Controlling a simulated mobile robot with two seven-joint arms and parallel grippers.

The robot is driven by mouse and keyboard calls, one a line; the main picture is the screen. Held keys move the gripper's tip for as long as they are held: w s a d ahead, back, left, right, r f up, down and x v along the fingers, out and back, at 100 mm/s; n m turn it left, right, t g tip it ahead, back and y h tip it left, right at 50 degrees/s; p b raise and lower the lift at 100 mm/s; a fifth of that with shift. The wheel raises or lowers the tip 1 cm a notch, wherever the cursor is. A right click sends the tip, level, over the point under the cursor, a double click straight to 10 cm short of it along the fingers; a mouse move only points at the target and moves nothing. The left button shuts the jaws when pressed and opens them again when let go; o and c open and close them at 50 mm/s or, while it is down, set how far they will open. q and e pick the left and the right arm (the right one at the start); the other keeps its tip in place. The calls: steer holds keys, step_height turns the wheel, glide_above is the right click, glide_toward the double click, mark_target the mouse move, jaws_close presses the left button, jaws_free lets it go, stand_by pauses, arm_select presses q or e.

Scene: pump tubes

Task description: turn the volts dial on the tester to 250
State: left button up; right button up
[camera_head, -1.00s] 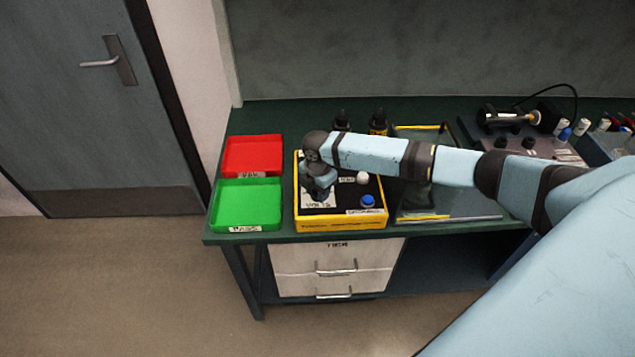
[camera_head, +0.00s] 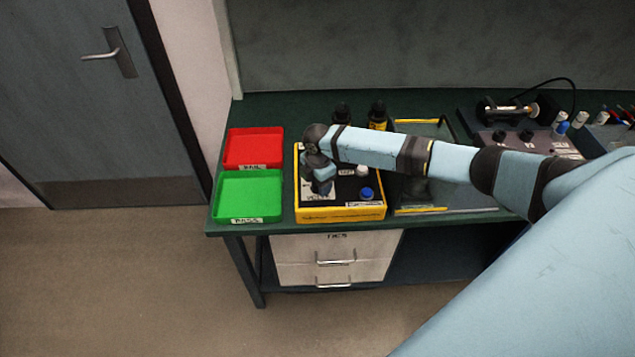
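The tester (camera_head: 340,213) is a yellow-edged box with a dark top, standing near the front edge of the bench. Its top carries a white knob (camera_head: 362,171), a blue knob (camera_head: 366,193) and a partly hidden white label plate (camera_head: 318,214) at the front left. My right arm reaches in from the right, and its gripper (camera_head: 322,188) points down over the plate at the tester's left. The volts dial is hidden beneath the gripper. The fingers are too small and dark to show whether they are open or shut. My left gripper is out of view.
A red tray (camera_head: 254,148) and a green tray (camera_head: 248,194) lie left of the tester. Two dark bottles (camera_head: 377,116) stand behind it. A clear, yellow-edged case (camera_head: 440,209) is to its right under my arm. Devices with knobs stand farther right.

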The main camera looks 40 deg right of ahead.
steer(key=shift+a, duration=0.1)
step_height(320, 180, up, 14)
steer(key=b, duration=0.1)
stand_by(0.5)
steer(key=shift+s+f, duration=0.1)
steer(key=shift+f, duration=0.05)
